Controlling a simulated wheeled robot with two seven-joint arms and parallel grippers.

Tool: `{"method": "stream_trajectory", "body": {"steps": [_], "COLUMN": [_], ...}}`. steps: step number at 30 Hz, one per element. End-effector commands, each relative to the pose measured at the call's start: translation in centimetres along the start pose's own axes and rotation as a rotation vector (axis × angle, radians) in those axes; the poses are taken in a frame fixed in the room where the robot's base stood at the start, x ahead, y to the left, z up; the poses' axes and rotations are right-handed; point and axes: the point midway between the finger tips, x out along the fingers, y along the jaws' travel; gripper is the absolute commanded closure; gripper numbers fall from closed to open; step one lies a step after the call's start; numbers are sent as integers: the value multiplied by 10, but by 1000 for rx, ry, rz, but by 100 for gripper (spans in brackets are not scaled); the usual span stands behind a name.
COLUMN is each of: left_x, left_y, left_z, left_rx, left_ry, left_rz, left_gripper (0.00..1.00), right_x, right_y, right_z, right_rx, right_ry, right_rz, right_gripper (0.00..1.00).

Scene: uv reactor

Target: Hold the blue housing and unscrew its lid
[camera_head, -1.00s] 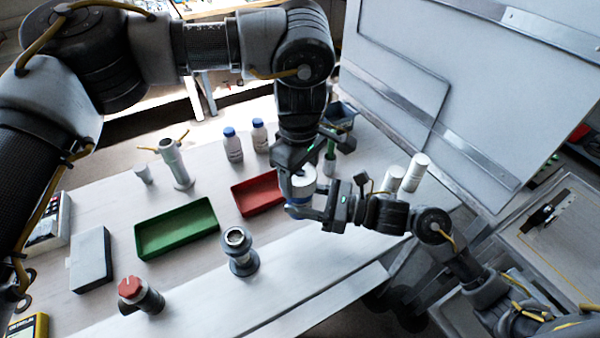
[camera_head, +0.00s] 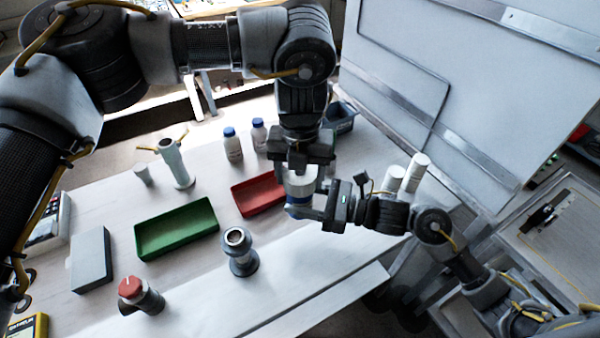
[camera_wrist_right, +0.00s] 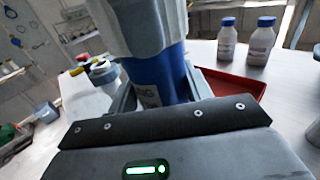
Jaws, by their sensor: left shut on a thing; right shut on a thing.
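The blue housing (camera_head: 298,201) stands upright at the right part of the bench, its lower part partly hidden by my right gripper (camera_head: 308,208). My right gripper comes in from the right and is shut around the housing's side. The housing also fills the middle of the right wrist view (camera_wrist_right: 158,80), with a pale label. Its white lid (camera_head: 300,183) is on top, and in the wrist view the lid is ridged (camera_wrist_right: 150,25). My left gripper (camera_head: 301,168) reaches down from above and is shut on the lid; its fingertips are partly hidden.
A red tray (camera_head: 245,212) sits just left of the housing, a green tray (camera_head: 150,253) farther left. A metal-topped fitting (camera_head: 240,270) and a red-knobbed part (camera_head: 131,291) stand in front. Two blue-capped bottles (camera_head: 233,150) are behind. White cylinders (camera_head: 415,172) stand to the right.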

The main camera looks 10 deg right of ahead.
Motion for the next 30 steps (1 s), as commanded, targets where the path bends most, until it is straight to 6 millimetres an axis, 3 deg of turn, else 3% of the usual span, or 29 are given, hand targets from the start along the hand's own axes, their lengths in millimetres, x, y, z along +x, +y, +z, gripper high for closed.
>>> {"method": "stream_trajectory", "body": {"steps": [21, 27, 30], "left_x": [-2, -2, -3], "left_y": [-3, -2, -2], "left_z": [2, 2, 2], "left_rx": [-1822, -2171, -2224], "left_ry": [6, 9, 9], "left_rz": [-8, -8, -9], "left_gripper": [66, 66, 66], "right_x": [2, 2, 2], "right_y": [4, 4, 4], "right_z": [0, 0, 0], "right_rx": [-3, -3, -3], "right_ry": [-1, -1, -1], "right_rz": [10, 11, 11], "right_gripper": [100, 100, 100]}}
